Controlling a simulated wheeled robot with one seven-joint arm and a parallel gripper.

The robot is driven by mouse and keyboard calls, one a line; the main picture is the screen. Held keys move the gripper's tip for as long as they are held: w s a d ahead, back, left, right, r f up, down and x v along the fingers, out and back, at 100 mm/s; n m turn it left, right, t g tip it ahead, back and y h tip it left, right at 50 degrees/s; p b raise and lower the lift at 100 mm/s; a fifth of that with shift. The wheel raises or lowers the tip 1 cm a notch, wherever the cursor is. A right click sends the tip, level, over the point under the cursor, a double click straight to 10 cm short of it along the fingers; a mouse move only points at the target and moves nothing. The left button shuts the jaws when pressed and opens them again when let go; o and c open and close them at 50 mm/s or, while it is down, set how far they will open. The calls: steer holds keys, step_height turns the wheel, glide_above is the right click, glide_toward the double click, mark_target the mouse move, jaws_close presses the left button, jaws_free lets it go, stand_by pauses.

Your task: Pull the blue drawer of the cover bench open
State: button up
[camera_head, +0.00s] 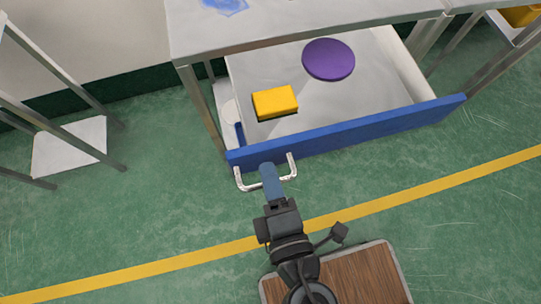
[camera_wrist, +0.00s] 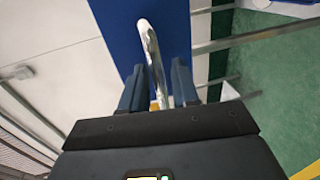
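The blue drawer (camera_head: 350,132) stands well out from the cover bench (camera_head: 300,25) in the head view. Its grey inside shows, with a purple disc (camera_head: 329,59) and a yellow block (camera_head: 275,102) in it. The pale metal handle (camera_head: 243,181) is on the left part of the blue front. My gripper (camera_head: 268,170) is at the handle. In the wrist view the handle bar (camera_wrist: 152,50) runs between the two blue fingers of my gripper (camera_wrist: 158,72). The fingers are close beside the bar; whether both touch it I cannot tell.
A grey shelf frame (camera_head: 70,145) stands at the left. Another rack with a yellow item (camera_head: 522,14) is at the upper right.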

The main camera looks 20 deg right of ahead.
steer(key=v, duration=0.7)
steer(key=shift+s+b, duration=0.4)
steer(key=shift+b, duration=0.05)
steer(key=s+d+f+m+g+y+p, duration=0.1)
steer(key=s+d+f+m+g+y, duration=0.2)
steer(key=d+m, duration=0.35)
steer(key=s+d+r+m+t+h+p, duration=0.1)
steer(key=s+d+r+m, duration=0.4)
steer(key=d+r+m, duration=0.5)
step_height(320, 180, up, 4)
steer(key=shift+d+f+m+t+h, duration=0.15)
steer(key=shift+d+m+t+h, duration=0.2)
steer(key=shift+m+t+h, duration=0.55)
